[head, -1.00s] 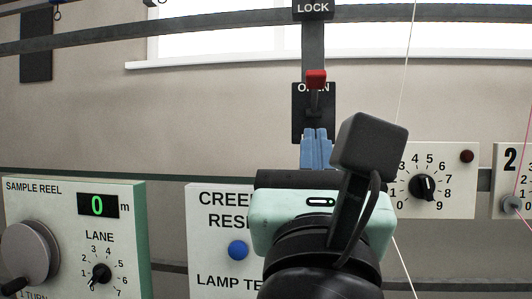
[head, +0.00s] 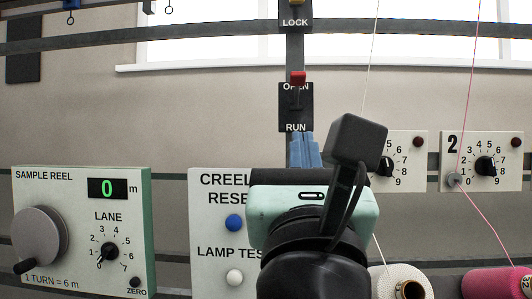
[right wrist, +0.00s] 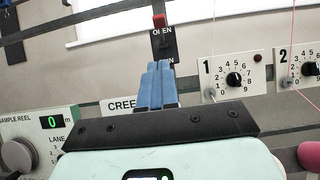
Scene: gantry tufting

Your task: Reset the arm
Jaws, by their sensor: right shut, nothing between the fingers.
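My right gripper (head: 305,150) is in the middle of the head view, with its blue fingers pointing away from me and closed together, nothing between them. In the right wrist view the blue fingers (right wrist: 158,85) stand side by side, touching. The fingertips show just below the word RUN on the dark plate (head: 296,112) of a lever with a red knob (head: 298,78). The knob is at the word OPEN, and the fingers look apart from it. The red knob also shows in the right wrist view (right wrist: 159,20). My left gripper is not in view.
A sample reel box (head: 140,220) reading 0 stands at left. A creel reset panel (head: 205,265) is partly behind my right arm. Numbered dial boxes (head: 510,172) are at right, with threads and a white spool (head: 385,285) and a pink spool (head: 490,283) below.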

